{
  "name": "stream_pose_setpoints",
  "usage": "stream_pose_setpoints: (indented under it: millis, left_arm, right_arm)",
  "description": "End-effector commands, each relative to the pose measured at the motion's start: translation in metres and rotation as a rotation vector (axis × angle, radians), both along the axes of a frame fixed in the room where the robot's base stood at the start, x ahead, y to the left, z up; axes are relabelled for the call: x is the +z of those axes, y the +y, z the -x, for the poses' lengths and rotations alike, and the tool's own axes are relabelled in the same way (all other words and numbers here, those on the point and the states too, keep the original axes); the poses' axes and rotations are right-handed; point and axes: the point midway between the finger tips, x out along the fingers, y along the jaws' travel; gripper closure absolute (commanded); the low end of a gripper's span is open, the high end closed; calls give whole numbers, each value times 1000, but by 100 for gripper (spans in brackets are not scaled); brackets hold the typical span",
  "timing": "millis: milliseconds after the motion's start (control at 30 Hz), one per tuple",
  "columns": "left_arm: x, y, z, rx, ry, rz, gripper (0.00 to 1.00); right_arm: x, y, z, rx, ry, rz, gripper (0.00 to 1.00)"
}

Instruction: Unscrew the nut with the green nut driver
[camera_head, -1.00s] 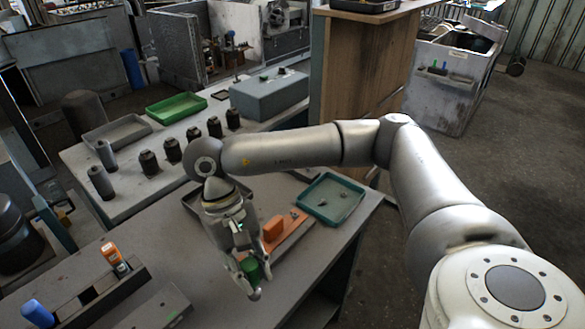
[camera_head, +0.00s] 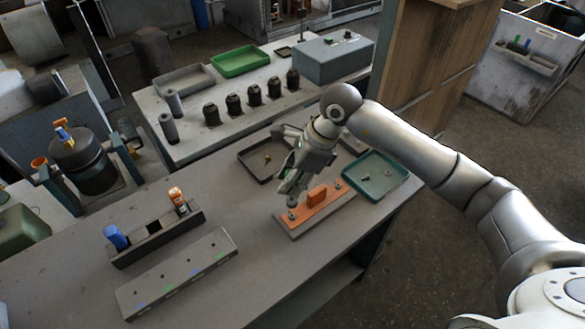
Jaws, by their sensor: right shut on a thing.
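My right gripper (camera_head: 288,188) is shut over the left end of the orange plate (camera_head: 325,205), its fingers pointing down. What it holds is nearly all hidden by the fingers; in the earlier frame a green driver handle shows between them. A short grey tip shows below the fingers, close to the nut or stud (camera_head: 291,215) at the plate's left end; contact cannot be told. Another small metal nut or stud (camera_head: 338,185) sits at the plate's right end. An orange block (camera_head: 316,195) stands between them. My left gripper is not in view.
A teal tray (camera_head: 403,172) with small parts stands right of the plate, a dark tray (camera_head: 242,160) behind it. A driver rack (camera_head: 155,241) holds an orange driver (camera_head: 178,199) and a blue driver (camera_head: 115,236). A grey block with holes (camera_head: 178,272) lies in front.

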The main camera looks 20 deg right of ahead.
Motion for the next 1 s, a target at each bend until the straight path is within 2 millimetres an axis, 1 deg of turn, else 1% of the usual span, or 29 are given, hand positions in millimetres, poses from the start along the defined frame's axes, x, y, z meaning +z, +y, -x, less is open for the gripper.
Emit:
stream_pose_setpoints:
  millis: [33,133,367,567,800,900,1000]
  left_arm:
    - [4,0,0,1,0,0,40]
    - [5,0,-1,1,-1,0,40]
    - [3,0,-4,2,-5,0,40]
    - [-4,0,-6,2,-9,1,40]
    - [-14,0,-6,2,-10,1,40]
    - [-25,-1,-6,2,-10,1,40]
    - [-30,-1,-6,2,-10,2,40]
  right_arm:
    - [3,-1,-2,-43,0,-1,100]
    - [3,-3,-6,-105,0,-1,100]
    - [-3,-4,-8,-133,1,-1,100]
    - [-17,-4,-7,-130,2,-1,100]
    - [-41,-4,-7,-130,2,0,100]
    - [-51,-4,-8,-129,-1,0,100]
    - [-55,-4,-8,-129,-1,0,100]
